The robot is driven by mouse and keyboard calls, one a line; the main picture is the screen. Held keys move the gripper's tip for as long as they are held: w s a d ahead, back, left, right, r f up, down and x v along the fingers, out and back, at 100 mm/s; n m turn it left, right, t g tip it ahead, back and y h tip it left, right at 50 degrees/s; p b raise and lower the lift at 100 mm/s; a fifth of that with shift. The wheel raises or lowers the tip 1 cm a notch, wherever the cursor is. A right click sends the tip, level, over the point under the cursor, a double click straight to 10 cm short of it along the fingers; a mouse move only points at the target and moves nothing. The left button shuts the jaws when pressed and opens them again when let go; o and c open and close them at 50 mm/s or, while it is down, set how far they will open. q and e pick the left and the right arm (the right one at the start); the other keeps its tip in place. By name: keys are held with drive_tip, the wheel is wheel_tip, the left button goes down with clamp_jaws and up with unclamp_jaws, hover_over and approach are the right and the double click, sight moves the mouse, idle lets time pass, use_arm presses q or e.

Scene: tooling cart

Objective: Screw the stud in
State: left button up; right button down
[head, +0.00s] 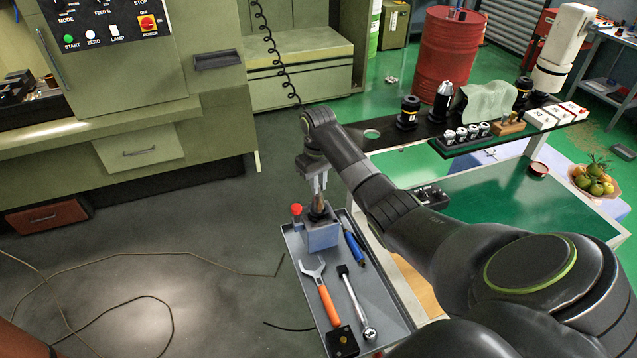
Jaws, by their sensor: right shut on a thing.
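My right gripper (318,188) points down at the back of the grey tray (388,302), its fingers closed. They are shut on the stud, which is mostly hidden between the fingertips. Directly below is a brownish tapered part (319,204), standing upright in the dark top of a blue-grey block fixture (322,236). The stud is at the top of this part; I cannot tell how deep it sits. A red-capped item (296,211) is beside the fixture. My left gripper is not in view.
An orange-handled wrench (326,298), a ratchet-like tool (356,302), a blue tool (354,247) and a black box (342,341) lie in the tray. A black shelf (400,138) with tool holders is behind my right arm. Green machine cabinets (140,150) stand left.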

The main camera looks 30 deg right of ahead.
idle(0.3)
drive_tip(key=m, duration=0.5)
drive_tip(key=shift+m, duration=0.4)
drive_tip(key=c, duration=1.3)
unclamp_jaws()
drive_tip(key=shift+c, duration=0.2)
